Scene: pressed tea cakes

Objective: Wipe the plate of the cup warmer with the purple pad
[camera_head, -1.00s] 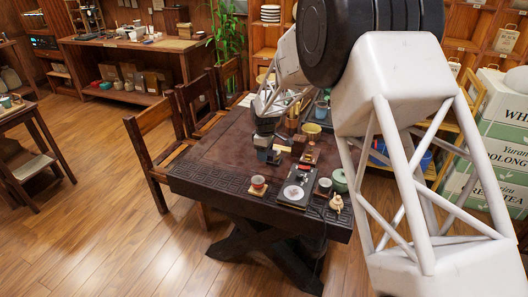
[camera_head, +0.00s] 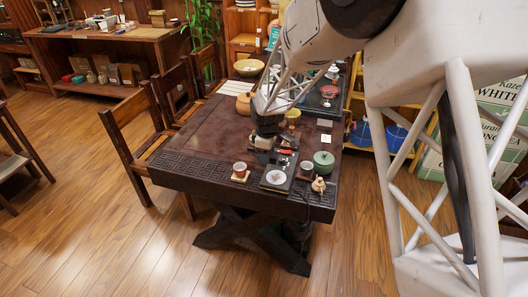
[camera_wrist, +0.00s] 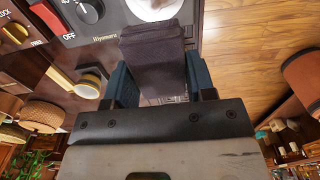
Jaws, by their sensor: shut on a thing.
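The cup warmer is a dark box with a control panel (camera_wrist: 110,25), a knob and a red switch. Its pale round plate (camera_head: 275,177) faces up near the table's front edge; part of it shows at the top of the wrist view (camera_wrist: 152,8). My gripper (camera_head: 262,143) is low over the table at the panel end of the warmer. In the wrist view its blue-grey fingers are shut on the purple pad (camera_wrist: 153,48), which extends toward the plate. The pad looks short of the plate; whether it touches the warmer I cannot tell.
A red cup (camera_head: 240,167) on a wooden coaster stands left of the warmer. A green lidded pot (camera_head: 324,161), a small cup (camera_head: 306,167) and a figurine (camera_head: 318,185) stand close on its right. The table's left middle (camera_head: 205,130) is clear.

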